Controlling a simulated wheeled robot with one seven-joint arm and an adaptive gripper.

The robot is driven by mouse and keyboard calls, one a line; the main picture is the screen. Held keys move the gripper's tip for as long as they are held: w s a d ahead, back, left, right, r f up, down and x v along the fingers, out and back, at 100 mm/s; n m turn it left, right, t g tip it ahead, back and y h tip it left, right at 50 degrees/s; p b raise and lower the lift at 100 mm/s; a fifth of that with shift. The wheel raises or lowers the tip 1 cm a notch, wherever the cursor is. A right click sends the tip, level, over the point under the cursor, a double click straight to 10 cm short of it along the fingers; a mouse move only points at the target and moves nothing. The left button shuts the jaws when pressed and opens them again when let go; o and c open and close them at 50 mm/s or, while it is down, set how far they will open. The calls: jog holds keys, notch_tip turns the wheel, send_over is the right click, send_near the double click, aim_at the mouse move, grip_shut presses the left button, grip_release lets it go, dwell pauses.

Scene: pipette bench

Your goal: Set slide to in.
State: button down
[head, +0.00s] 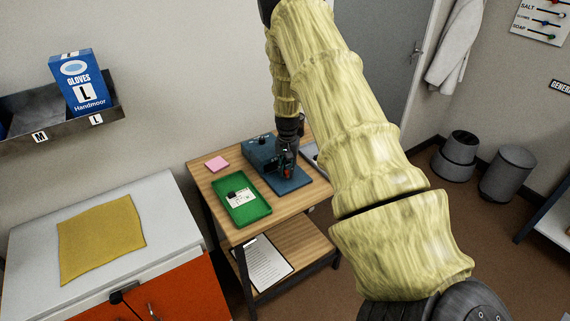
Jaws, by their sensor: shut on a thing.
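A blue box-shaped device (260,152) stands on the small wooden table (228,190), with a flat blue plate (290,185) at its front right. My gripper (288,162) reaches down at the device's front right side, above the plate. Its jaws are shut on a small part there, which I take to be the slide. The fingers hide most of that part, and it is too small to tell how far in or out it stands.
A green tray (262,208) with a white card and a small dark object lies left of the blue plate. A pink pad (217,163) lies at the back left. A clipboard (264,266) is on the lower shelf. A yellow cloth (100,238) covers part of the white-topped cabinet.

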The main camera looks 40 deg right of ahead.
jog(key=c, duration=1.3)
grip_release()
jog(key=shift+w+d, duration=0.1)
jog(key=shift+w, duration=0.2)
jog(key=shift+o, duration=0.2)
jog(key=shift+s, duration=0.1)
notch_tip(320, 180, up, 12)
